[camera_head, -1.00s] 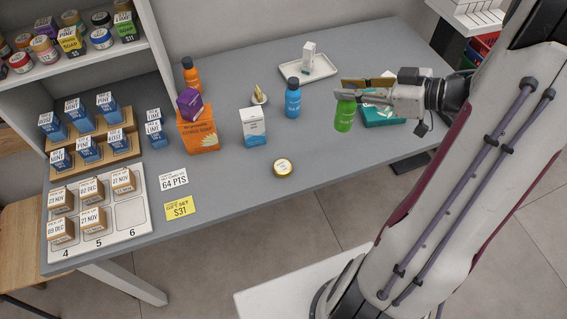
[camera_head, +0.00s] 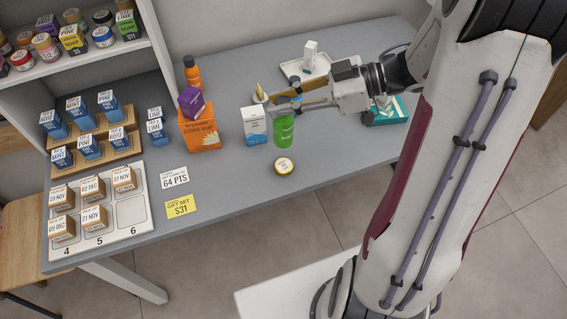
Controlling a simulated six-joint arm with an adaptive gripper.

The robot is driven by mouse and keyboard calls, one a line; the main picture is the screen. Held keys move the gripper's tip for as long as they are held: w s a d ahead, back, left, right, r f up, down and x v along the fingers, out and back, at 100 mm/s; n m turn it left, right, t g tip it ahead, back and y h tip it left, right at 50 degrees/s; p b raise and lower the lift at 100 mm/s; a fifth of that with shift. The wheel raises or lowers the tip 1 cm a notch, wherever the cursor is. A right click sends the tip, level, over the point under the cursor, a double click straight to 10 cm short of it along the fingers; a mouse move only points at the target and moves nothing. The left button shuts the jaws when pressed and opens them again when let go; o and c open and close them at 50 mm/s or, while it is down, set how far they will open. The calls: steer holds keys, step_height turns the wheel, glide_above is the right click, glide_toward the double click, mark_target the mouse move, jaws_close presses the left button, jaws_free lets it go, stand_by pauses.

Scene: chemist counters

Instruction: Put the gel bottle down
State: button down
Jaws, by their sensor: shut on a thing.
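The gel bottle (camera_head: 284,132) is green and upright in my gripper (camera_head: 283,107). My gripper is shut on its top, and the fingers hide the cap.
A white tray (camera_head: 291,70) with a small white box stands at the back. A teal box (camera_head: 390,112) is right, partly behind my arm. The counter right of the tin is clear.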

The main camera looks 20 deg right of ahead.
mark_target(284, 133)
stand_by(0.3)
steer(key=shift+f, duration=3.15)
steer(key=shift+f, duration=2.05)
steer(key=c, duration=1.8)
jaws_free()
steer(key=shift+r, duration=0.2)
